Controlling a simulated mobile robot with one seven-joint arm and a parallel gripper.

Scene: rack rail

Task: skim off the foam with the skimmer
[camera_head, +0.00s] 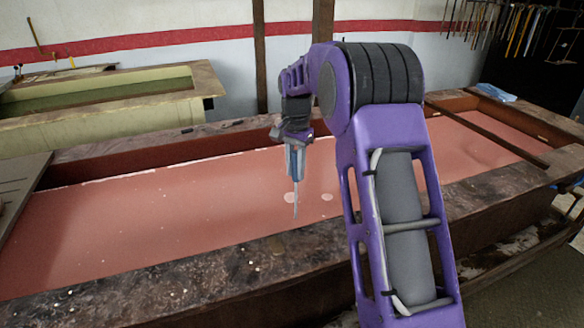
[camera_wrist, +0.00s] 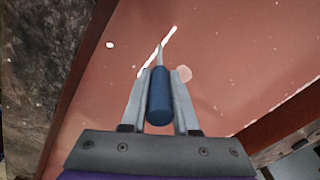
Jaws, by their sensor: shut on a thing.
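My gripper (camera_head: 295,170) hangs over the long vat of pinkish-red liquid (camera_head: 150,215), fingers pointing down. In the wrist view, its two fingers (camera_wrist: 160,76) are closed on the blue handle of the skimmer (camera_wrist: 159,102). A thin shaft runs on from the handle; in the head view it looks like a narrow point. I cannot tell whether its tip touches the liquid. Pale round foam patches (camera_head: 327,197) lie near the tip; one also shows in the wrist view (camera_wrist: 184,74). A white streak (camera_wrist: 152,58) crosses behind the shaft; I cannot tell whether it is foam or the skimmer's head.
The vat's dark, speckled rim (camera_head: 220,275) runs along the near side. A wooden beam (camera_head: 490,138) crosses the vat at the right, and a board (camera_head: 20,185) covers its left end. A second vat (camera_head: 110,110) with green liquid stands behind left. Open liquid surface lies left of my gripper.

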